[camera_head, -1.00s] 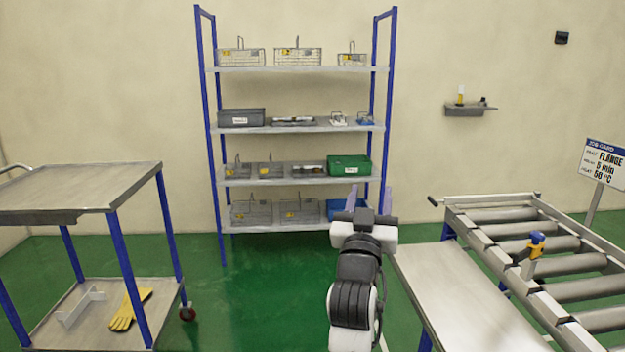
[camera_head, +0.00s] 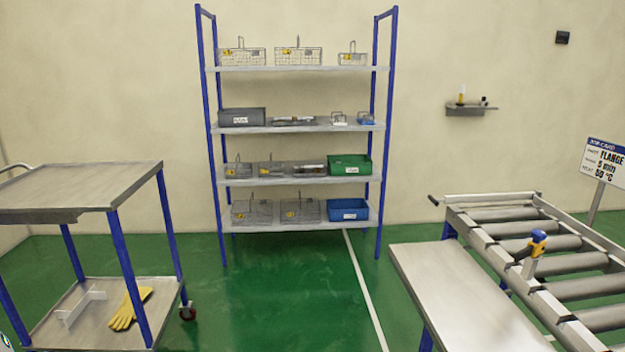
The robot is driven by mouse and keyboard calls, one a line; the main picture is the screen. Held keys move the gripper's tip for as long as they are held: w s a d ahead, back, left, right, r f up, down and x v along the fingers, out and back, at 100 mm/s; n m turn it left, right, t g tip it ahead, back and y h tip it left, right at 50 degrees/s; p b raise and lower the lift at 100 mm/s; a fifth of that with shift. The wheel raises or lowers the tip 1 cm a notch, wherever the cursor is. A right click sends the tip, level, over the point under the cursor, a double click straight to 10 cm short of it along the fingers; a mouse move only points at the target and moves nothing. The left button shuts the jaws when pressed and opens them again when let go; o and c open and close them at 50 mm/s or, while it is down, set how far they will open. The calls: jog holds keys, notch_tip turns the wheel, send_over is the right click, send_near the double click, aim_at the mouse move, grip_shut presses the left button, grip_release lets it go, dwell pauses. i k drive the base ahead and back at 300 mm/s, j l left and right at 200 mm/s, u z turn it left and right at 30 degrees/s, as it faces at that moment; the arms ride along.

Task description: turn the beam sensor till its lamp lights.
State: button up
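A small sensor with a blue and yellow head (camera_head: 538,240) stands on a grey bracket (camera_head: 528,266) at the side rail of the roller conveyor, at the right. It looks like the beam sensor. I cannot make out a lit lamp on it at this size. My gripper and arm are out of view now, so nothing of mine touches the sensor in this view.
The roller conveyor (camera_head: 490,245) has a grey side table (camera_head: 455,295) at its left. A blue-framed shelf rack (camera_head: 290,128) with baskets and bins stands at the back. A two-level cart (camera_head: 80,185) with yellow gloves (camera_head: 130,308) is at the left. Green floor (camera_head: 290,285) lies clear between.

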aim_at(533, 249)
jog(key=i+l+z, duration=0.2)
jog(key=z, duration=0.3)
jog(key=i+l+z, duration=0.1)
jog(key=i+z, duration=0.15)
jog(key=z, duration=0.25)
